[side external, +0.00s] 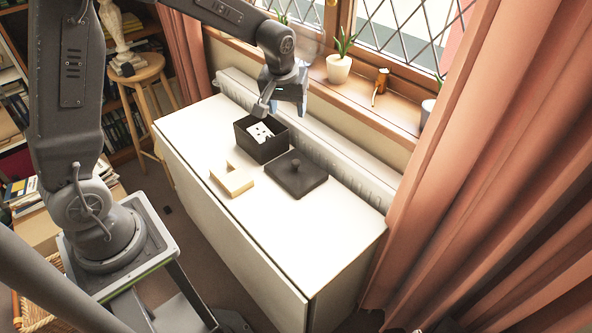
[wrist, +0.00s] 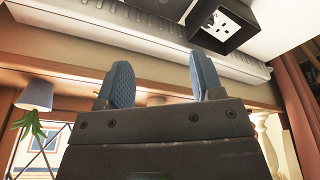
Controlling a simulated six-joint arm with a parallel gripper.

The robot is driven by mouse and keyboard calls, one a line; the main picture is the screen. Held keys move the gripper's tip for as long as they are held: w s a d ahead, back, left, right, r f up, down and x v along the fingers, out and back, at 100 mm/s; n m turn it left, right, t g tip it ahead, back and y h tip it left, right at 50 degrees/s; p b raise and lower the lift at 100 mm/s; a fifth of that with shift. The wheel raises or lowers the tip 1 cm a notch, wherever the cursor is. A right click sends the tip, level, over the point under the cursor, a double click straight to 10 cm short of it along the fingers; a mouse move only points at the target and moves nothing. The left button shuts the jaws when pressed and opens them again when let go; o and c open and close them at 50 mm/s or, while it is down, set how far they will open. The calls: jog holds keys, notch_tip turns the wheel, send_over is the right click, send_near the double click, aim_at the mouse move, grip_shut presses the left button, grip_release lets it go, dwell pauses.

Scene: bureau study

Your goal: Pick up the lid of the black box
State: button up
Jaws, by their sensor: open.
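The black box (side external: 262,152) stands open on the white cabinet top, with a white piece with dark marks (side external: 261,132) inside it. The box also shows at the top of the wrist view (wrist: 250,32). Its dark lid (side external: 296,177), square with a round knob in the middle, lies flat on the cabinet to the right of the box. My gripper (side external: 286,108) is above and just beyond the box, apart from box and lid. In the wrist view its two blue fingers (wrist: 160,80) are spread with nothing between them.
A pale L-shaped block (side external: 232,181) lies on the white cabinet top (side external: 330,240) left of the lid. A white radiator (side external: 345,180) and a windowsill with a potted plant (side external: 339,68) run behind. Pink curtains (side external: 480,170) hang at right. The cabinet's front right is clear.

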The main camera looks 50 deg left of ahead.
jog(key=n+g, duration=0.1)
jog(key=n, duration=0.1)
send_near(296, 161)
jog(key=f, duration=0.3)
jog(key=shift+w+a+f, duration=0.25)
jog(key=shift+a+f, duration=0.1)
jog(key=shift+w+a+f, duration=0.1)
jog(key=shift+w+f, duration=0.1)
jog(key=shift+f, duration=1.4)
jog(key=shift+w+f, duration=0.15)
jog(key=shift+f, duration=1.5)
jog(key=shift+c, duration=0.3)
jog(key=c, duration=1)
jog(key=shift+o, duration=0.2)
jog(key=shift+r, duration=0.1)
